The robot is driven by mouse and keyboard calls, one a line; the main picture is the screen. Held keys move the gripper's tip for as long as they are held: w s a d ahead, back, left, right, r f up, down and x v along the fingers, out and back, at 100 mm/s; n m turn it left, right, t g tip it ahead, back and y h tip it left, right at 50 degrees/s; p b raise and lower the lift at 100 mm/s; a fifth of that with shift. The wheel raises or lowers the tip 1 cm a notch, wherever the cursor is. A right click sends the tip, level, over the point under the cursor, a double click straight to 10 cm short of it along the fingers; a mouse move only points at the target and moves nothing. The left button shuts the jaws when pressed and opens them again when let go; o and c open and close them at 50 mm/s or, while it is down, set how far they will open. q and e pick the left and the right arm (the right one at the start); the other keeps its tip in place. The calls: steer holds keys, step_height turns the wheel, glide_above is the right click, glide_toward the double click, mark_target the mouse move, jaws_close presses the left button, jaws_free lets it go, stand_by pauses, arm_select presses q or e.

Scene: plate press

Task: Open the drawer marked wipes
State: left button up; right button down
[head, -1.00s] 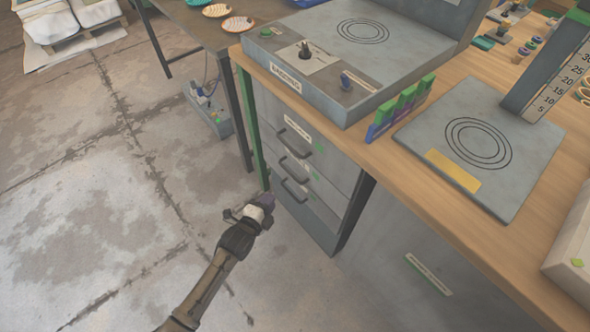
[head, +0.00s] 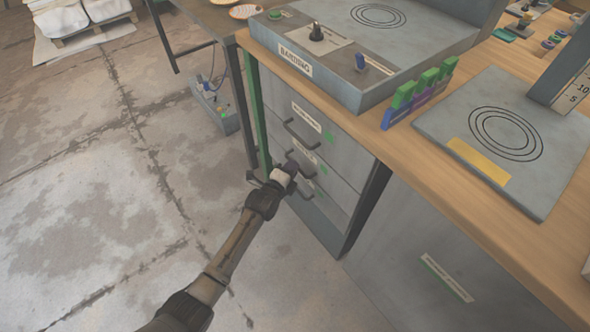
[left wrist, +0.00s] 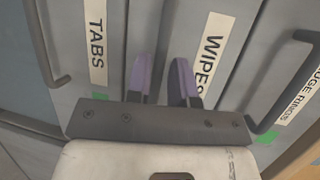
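The wipes drawer is the middle one in a grey drawer unit; its label (left wrist: 212,58) reads "WIPES" in the left wrist view, and its front (head: 326,171) looks closed in the head view. My left gripper (head: 287,167) is at the middle drawer's handle (head: 302,166). In the left wrist view its two purple fingers (left wrist: 162,82) stand apart, pointing at the drawer fronts beside the WIPES label. The wipes handle is mostly hidden by the gripper, and I cannot tell whether it lies between the fingers. My right gripper is not in view.
The tabs handle (left wrist: 52,45) and gauge rings handle (left wrist: 290,85) flank the gripper. The wooden bench top (head: 420,170) overhangs the drawers; a green leg (head: 258,110) stands at their left.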

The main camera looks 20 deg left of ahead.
arm_select(q)
steer(key=shift+b+x, duration=0.5)
steer(key=shift+x, duration=0.65)
steer(key=shift+d, duration=0.1)
steer(key=shift+c, duration=0.3)
jaws_close()
